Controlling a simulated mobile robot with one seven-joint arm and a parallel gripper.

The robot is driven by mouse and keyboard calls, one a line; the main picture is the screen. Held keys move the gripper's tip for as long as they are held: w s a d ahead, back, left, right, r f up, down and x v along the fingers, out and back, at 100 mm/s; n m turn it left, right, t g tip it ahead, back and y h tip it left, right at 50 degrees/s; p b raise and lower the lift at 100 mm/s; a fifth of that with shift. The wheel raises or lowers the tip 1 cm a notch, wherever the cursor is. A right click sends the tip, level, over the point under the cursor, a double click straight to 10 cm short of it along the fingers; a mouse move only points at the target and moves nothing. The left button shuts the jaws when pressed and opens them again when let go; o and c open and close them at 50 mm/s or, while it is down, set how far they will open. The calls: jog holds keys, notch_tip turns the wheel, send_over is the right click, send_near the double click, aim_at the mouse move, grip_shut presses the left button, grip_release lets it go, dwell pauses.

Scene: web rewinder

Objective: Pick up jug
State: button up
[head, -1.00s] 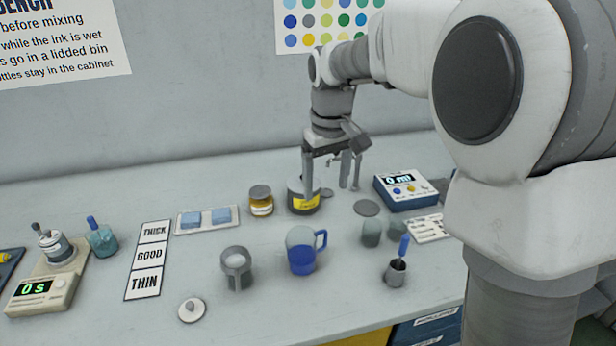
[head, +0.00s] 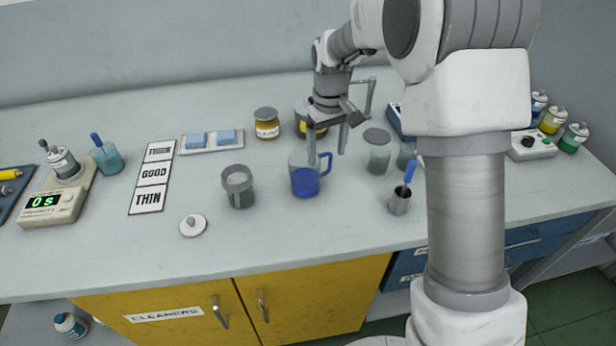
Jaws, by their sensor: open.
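The jug (head: 305,182) stands upright on the bench near the middle of the head view. It is clear with blue contents and has a blue handle on its right side. My gripper (head: 327,152) is open and empty, pointing down, just above and behind the jug. Its left finger overlaps the jug's rim in the picture. I cannot tell whether it touches the jug.
A grey cup (head: 238,190) stands left of the jug, with a round lid (head: 193,225) in front. A small pot with a blue-handled brush (head: 400,200) stands to the right. A yellow jar (head: 267,124) and a dark tin (head: 302,122) are behind.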

jog(key=shift+w+f+b, duration=0.2)
jog(key=shift+f+b, duration=0.5)
jog(key=shift+f, duration=2.4)
jog(key=shift+a, duration=0.1)
jog(key=shift+c, duration=0.3)
grip_shut()
jog(key=shift+r, duration=0.1)
